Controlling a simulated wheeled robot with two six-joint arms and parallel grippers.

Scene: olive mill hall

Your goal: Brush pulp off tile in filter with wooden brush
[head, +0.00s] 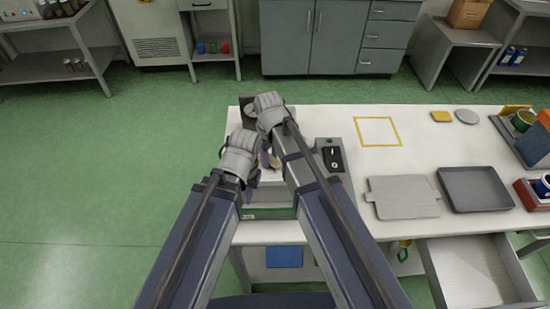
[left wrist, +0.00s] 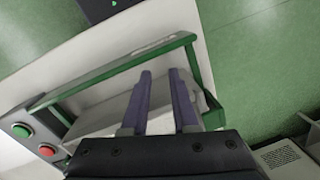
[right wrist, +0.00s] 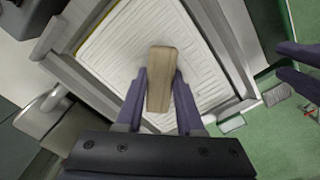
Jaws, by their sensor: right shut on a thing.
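My right gripper (right wrist: 161,76) is shut on the wooden brush (right wrist: 160,62), a plain tan block in the right wrist view. The brush is over the white ribbed tile (right wrist: 198,80), which lies in the grey metal frame of the filter (right wrist: 236,50). A yellowish line runs along one tile edge. I cannot tell whether the brush touches the tile, and pulp is not clear to see. My left gripper (left wrist: 160,74) is open and empty beside a green bar frame (left wrist: 120,66). In the head view my arms hide most of the filter.
A control box with green and red buttons (left wrist: 22,130) stands beside the green frame. On the white table (head: 400,150) are a grey board (head: 402,196), a dark tray (head: 476,189) and a yellow outlined square (head: 377,118). An open drawer (head: 470,275) juts out below at right.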

